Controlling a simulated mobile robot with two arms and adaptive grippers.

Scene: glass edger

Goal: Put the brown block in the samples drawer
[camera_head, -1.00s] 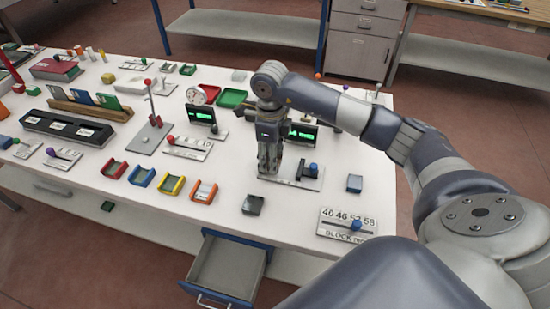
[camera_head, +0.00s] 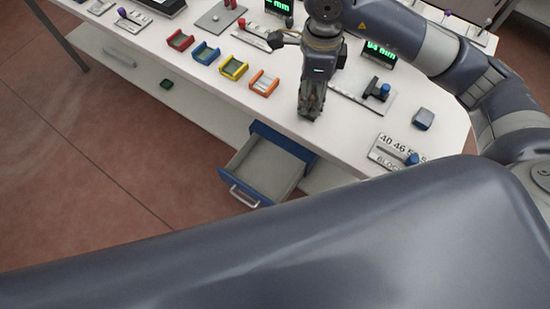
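I cannot make out a brown block in this view. An open drawer (camera_head: 284,150) with blue sides and a pale handle sticks out below the table's front edge. Its grey inside looks empty, and I cannot read a label on it. My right gripper (camera_head: 311,112) points down at the table's front edge, just behind and right of the drawer. Its fingers look close together, but whether they hold something is hidden. The spot where a small dark tray stood is covered by this gripper. My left gripper is not in view.
Red (camera_head: 180,41), blue (camera_head: 206,54), yellow (camera_head: 234,68) and orange (camera_head: 264,83) trays stand left of the gripper. A gauge plate (camera_head: 362,96), a blue-grey cube (camera_head: 423,119) and a numbered plate (camera_head: 385,150) stand to its right. A green block (camera_head: 166,84) lies on the lower shelf.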

